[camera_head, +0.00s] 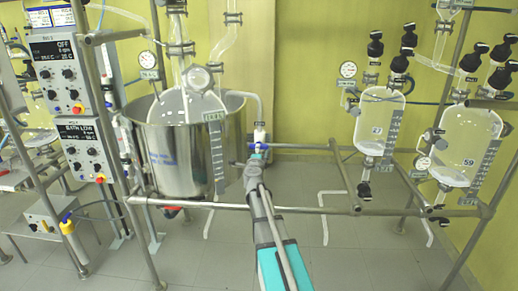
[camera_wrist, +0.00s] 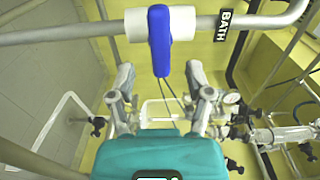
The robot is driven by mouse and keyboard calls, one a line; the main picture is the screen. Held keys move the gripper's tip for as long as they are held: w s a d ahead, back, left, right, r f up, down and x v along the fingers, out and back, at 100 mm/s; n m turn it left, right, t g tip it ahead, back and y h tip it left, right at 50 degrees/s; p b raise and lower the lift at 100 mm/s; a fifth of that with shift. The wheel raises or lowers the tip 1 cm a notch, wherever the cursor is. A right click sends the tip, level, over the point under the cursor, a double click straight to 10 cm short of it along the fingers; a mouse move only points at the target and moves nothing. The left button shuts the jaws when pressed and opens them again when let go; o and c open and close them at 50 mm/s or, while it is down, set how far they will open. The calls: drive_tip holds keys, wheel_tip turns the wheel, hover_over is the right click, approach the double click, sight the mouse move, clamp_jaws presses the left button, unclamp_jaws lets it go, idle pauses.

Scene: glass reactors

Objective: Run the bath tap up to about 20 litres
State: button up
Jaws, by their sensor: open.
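The bath tap has a blue lever (camera_wrist: 159,40) on a white valve body (camera_wrist: 190,24) in a grey pipe, with a black BATH label (camera_wrist: 224,24) beside it in the wrist view. In the head view the tap's blue lever (camera_head: 254,147) is small, right of the steel bath (camera_head: 165,160). My gripper (camera_wrist: 160,82) is open and empty in the wrist view, its fingers below and either side of the lever, apart from it. In the head view my gripper (camera_head: 256,162) is just below the tap. A scale strip (camera_head: 217,158) runs down the bath's front; its level cannot be read.
A horizontal rail (camera_head: 300,210) crosses in front. Glass vessels marked 27 (camera_head: 377,130) and 59 (camera_head: 467,150) hang at right. Control boxes (camera_head: 62,75) stand left.

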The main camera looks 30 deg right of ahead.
drive_tip(key=shift+x, duration=2.4)
clamp_jaws()
